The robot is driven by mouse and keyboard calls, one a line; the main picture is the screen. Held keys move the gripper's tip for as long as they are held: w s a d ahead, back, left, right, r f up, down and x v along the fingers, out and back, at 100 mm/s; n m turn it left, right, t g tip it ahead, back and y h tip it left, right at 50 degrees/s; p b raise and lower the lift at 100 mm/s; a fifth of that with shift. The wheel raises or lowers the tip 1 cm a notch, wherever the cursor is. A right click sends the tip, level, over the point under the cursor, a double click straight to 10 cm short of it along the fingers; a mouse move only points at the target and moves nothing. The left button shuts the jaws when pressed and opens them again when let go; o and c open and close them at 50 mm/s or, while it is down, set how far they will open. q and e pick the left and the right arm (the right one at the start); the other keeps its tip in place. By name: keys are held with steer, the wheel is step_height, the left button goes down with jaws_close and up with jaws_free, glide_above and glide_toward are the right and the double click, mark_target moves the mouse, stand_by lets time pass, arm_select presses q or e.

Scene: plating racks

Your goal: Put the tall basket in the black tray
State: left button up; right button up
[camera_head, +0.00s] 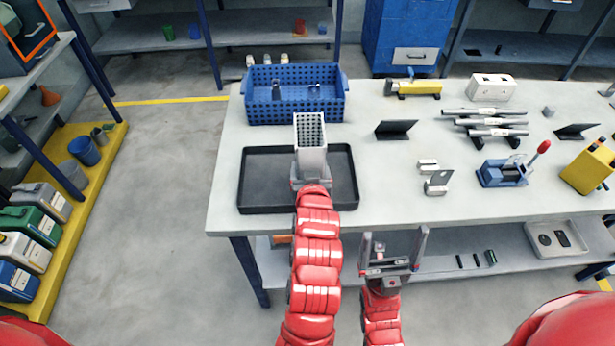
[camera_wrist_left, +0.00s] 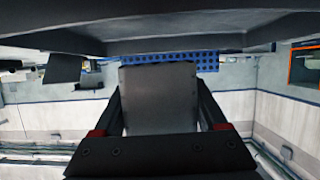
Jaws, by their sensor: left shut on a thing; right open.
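The tall basket (camera_head: 310,133) is a light grey, narrow box with a perforated inside, in the middle of the head view. My left gripper (camera_head: 311,180) is shut on its lower part and holds it over the black tray (camera_head: 262,190), a shallow rectangular tray at the table's left end. The basket also fills the middle between the fingers in the left wrist view (camera_wrist_left: 160,95). Whether its base touches the tray floor is hidden. My right gripper (camera_head: 392,252) is open and empty, in front of the table's near edge.
A blue perforated crate (camera_head: 295,95) stands just behind the tray. A black angled stand (camera_head: 396,130), small metal blocks (camera_head: 437,182), metal tubes on supports (camera_head: 487,122) and a blue clamp with a red knob (camera_head: 505,172) stand to the right. Table right of the tray is partly clear.

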arm_select(q)
step_height(320, 180, down, 5)
steer(key=shift+w+f+p, duration=0.1)
steer(key=shift+f+p, duration=0.05)
steer(key=shift+p, duration=0.25)
steer(key=shift+f, duration=0.2)
steer(key=o, duration=1.5)
